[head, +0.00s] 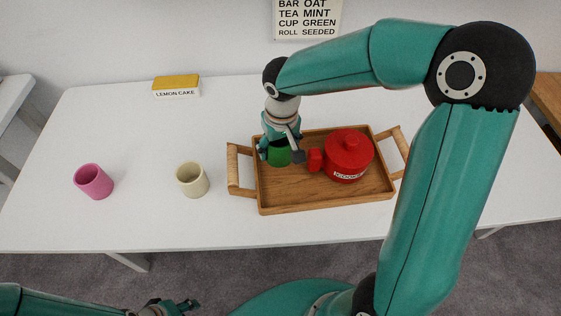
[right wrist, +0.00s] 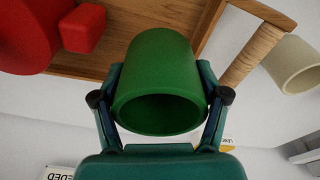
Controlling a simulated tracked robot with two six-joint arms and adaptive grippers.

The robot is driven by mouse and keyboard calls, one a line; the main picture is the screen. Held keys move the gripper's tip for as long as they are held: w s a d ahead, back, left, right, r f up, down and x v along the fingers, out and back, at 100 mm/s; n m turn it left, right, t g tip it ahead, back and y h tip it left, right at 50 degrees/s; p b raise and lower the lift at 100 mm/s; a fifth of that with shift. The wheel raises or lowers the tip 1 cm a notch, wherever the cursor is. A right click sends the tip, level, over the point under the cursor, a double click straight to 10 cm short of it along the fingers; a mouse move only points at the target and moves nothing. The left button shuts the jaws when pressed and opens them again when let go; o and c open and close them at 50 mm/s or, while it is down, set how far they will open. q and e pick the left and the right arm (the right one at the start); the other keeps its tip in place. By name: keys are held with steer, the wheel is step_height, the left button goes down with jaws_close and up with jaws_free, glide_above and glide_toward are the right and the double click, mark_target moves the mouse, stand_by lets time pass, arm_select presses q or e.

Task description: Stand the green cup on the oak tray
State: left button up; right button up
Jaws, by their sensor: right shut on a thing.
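The green cup (head: 279,156) is in the left part of the oak tray (head: 300,206) in the head view. My right gripper (head: 281,148) is shut on it from above, with a finger on each side. In the right wrist view the green cup (right wrist: 160,75) fills the middle between the fingers of the right gripper (right wrist: 160,98), its opening facing the camera. I cannot tell whether its base touches the tray. My left gripper (head: 170,307) shows only partly at the bottom edge of the head view, away from the table.
A red lidded pot (head: 347,158) stands on the tray, close to the right of the green cup. A cream cup (head: 192,180) and a pink cup (head: 93,181) stand left of the tray. The table's right end is clear.

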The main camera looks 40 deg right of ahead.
mark_target(279, 171)
steer(key=shift+s+f, duration=0.1)
steer(key=shift+f, duration=3.45)
steer(key=o, duration=1.7)
steer(key=shift+r, duration=0.2)
steer(key=r, duration=0.4)
steer(key=s+r, duration=0.1)
steer(key=r, duration=0.6)
steer(key=shift+s+a+r, duration=0.2)
steer(key=shift+a+r, duration=0.05)
steer(key=shift+r, duration=0.05)
